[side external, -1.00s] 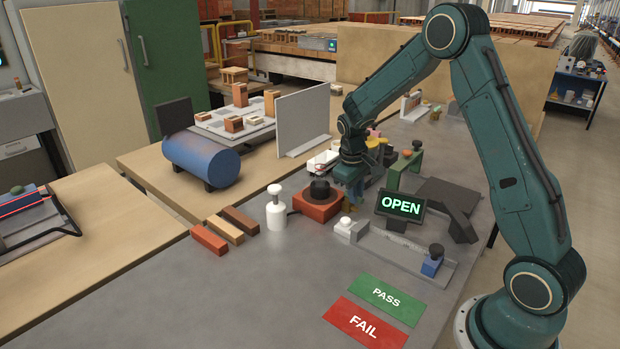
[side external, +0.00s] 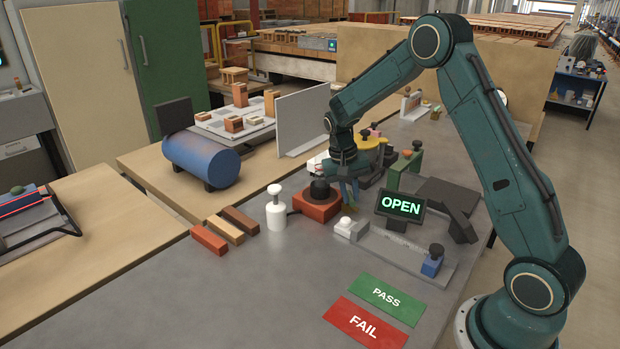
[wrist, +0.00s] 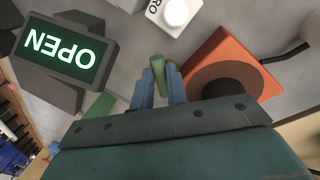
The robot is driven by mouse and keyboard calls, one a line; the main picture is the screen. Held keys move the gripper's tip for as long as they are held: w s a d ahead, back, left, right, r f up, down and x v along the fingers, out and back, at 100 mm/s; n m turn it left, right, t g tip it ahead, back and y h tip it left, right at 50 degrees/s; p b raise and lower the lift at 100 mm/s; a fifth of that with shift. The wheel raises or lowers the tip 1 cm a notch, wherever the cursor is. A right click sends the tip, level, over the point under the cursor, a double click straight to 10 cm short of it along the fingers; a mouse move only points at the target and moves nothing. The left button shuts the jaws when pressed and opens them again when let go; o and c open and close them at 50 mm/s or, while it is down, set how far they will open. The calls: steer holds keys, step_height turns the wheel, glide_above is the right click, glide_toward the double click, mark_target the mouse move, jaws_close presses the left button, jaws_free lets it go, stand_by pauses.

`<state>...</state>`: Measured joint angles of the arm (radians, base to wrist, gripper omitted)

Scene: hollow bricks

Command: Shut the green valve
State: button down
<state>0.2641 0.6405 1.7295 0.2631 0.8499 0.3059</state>
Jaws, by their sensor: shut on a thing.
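In the wrist view, the green valve's handle (wrist: 157,68) shows as a short green bar. My gripper (wrist: 163,82) has its two blue fingers closed around that bar. In the side external view, my gripper (side external: 350,190) is low over the grey table, just right of the orange block with a black round top. My wrist and fingers hide most of the valve there. The sign (side external: 402,206) reads OPEN in green letters; it also shows upside down in the wrist view (wrist: 62,50).
The orange block (side external: 317,207) stands close left of my gripper. A white button (side external: 345,224) and a grey rail (side external: 395,250) lie in front. A green bracket (side external: 403,172) stands behind right.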

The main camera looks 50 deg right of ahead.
steer(key=shift+w+r, duration=0.1)
stand_by(0.4)
steer(key=c, duration=1.4)
jaws_free()
steer(key=r, duration=0.4)
steer(key=w+a+r, duration=0.1)
steer(key=r, duration=0.4)
steer(key=w+a+r, duration=0.1)
steer(key=r, duration=0.3)
steer(key=shift+r, duration=0.25)
